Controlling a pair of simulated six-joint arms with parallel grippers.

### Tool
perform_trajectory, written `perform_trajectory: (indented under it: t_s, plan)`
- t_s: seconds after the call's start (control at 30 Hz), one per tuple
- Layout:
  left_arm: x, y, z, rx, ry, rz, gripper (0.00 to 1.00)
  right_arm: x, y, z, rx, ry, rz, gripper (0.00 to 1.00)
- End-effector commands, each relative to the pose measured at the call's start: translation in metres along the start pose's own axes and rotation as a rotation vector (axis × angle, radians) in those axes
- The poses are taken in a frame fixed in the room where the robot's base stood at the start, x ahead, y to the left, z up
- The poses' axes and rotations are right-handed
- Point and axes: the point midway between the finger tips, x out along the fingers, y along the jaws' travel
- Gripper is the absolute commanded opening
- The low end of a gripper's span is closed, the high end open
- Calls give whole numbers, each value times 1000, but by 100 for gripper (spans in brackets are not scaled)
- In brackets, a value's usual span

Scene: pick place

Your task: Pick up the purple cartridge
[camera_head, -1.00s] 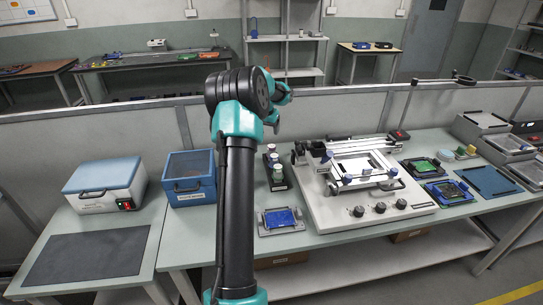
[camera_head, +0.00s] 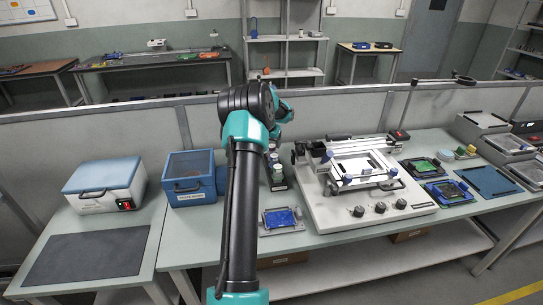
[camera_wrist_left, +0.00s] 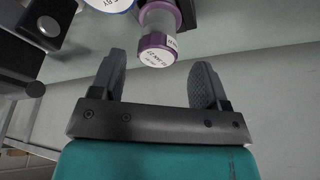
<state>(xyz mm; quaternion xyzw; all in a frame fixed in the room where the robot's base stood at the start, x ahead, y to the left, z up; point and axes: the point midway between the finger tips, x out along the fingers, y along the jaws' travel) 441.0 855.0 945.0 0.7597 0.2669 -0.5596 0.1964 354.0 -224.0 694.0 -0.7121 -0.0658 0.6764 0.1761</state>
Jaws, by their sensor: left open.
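The purple cartridge (camera_wrist_left: 157,32) shows in the left wrist view as a grey cylinder with purple bands and a white labelled end. My left gripper (camera_wrist_left: 158,63) is open. Its two dark fingers stand either side of the cartridge's near end, with gaps on both sides, and nothing is held. In the head view the black cartridge rack (camera_head: 279,186) stands left of the big white machine, with light-topped cartridges in it. My left arm hides part of the rack, and I cannot pick out the purple cartridge there. My right gripper is not in view.
A white machine (camera_head: 340,218) with knobs stands right of the rack. A blue board in a holder (camera_head: 282,219) lies in front of the rack. A blue box (camera_head: 190,178) stands to the left. In the wrist view, a blue-rimmed cartridge (camera_wrist_left: 108,3) is close beside the purple one.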

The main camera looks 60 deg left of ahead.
Motion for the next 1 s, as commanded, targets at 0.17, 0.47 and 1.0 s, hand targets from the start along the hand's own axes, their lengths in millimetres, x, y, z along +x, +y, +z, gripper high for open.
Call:
perform_trajectory:
  t_s: [0.17, 0.47, 1.0]
  plan:
    - [24, 3, 5, 0, -4, 1, 69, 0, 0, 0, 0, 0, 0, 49]
    - [47, 3, 4, -1, -1, 0, 69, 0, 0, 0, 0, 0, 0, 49]
    - [47, 3, 4, 0, -1, 0, 57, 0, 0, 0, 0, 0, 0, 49]
